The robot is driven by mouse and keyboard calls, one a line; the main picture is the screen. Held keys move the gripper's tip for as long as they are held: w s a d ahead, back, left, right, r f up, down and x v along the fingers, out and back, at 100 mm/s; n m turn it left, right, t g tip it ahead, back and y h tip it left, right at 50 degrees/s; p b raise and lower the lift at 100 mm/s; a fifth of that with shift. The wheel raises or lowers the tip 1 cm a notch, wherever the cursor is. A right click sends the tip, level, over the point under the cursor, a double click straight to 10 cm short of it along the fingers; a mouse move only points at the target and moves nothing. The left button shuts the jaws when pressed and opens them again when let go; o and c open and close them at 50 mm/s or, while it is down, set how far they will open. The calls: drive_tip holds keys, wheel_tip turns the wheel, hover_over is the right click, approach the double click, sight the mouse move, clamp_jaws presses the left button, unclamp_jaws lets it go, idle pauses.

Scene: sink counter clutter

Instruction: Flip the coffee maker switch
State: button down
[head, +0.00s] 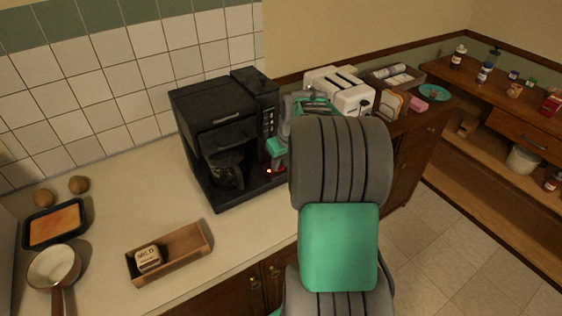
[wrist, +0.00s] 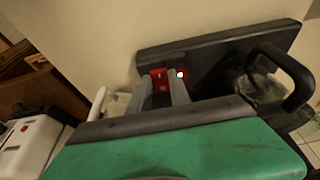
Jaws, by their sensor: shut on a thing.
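The black coffee maker (head: 215,175) stands upright on the counter against the tiled wall, with its glass carafe (head: 226,170) inside. In the wrist view its dark base (wrist: 215,50) is close, with the carafe at right (wrist: 262,85). The red switch (wrist: 158,80) sits on the base beside a small lit light (wrist: 181,74). My gripper (wrist: 164,92) has its grey fingers shut on the red switch. In the head view my gripper (head: 277,160) is at the machine's lower right side, and my arm hides part of it. The glowing light shows there too (head: 268,171).
A white toaster (head: 340,92) stands right of the coffee maker, close to my arm. A wooden tray (head: 170,252) with a tin, a saucepan (head: 53,268) and a dark baking pan (head: 55,222) are at left. The counter left of the machine has free room.

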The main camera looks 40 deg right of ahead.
drive_tip(key=shift+w+r+g+p, duration=0.2)
drive_tip(key=shift+w+g+p, duration=0.15)
drive_tip(key=shift+g+p, duration=0.6)
drive_tip(key=c, duration=1.2)
unclamp_jaws()
wheel_tip(320, 180, up, 8)
drive_tip(key=s+b, duration=0.1)
drive_tip(key=b, duration=0.1)
drive_tip(key=shift+f, duration=0.15)
drive_tip(key=shift+s+d, duration=0.1)
